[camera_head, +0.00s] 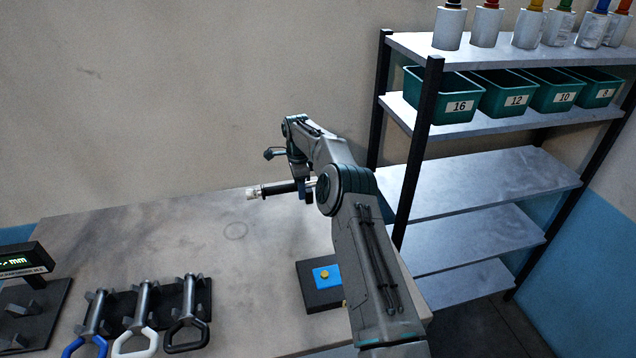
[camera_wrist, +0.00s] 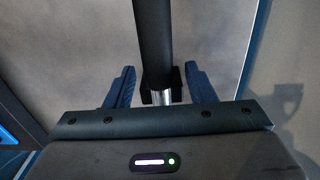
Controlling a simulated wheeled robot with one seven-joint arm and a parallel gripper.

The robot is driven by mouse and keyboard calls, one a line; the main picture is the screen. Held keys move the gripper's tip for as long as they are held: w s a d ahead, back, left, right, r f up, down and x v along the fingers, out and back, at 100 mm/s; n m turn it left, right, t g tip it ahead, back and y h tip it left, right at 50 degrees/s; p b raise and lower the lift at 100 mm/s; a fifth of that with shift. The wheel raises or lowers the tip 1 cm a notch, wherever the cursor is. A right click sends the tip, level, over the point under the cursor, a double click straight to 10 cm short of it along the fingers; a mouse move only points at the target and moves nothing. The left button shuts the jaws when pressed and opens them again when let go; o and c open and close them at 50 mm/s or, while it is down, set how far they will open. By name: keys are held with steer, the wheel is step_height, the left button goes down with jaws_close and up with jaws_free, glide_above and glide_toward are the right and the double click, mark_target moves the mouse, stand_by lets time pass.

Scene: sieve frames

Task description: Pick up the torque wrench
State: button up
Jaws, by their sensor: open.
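In the wrist view, the wrench (camera_wrist: 154,40) runs down between the two blue fingers of my open gripper (camera_wrist: 160,83). Gaps show on both sides between fingers and wrench. A short silver section and a dark block show near the palm; the rest is hidden.
The workbench (camera_head: 200,225) has clear room at its middle. Three ring-handled tools (camera_head: 145,300) lie in a dark rack at the front left, beside a digital display (camera_head: 22,262). A dark block with a blue top (camera_head: 325,275) sits near my arm. A shelf unit (camera_head: 480,185) stands right.

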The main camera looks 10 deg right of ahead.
steer(key=shift+f, duration=0.85)
jaws_close()
steer(key=shift+r, duration=0.1)
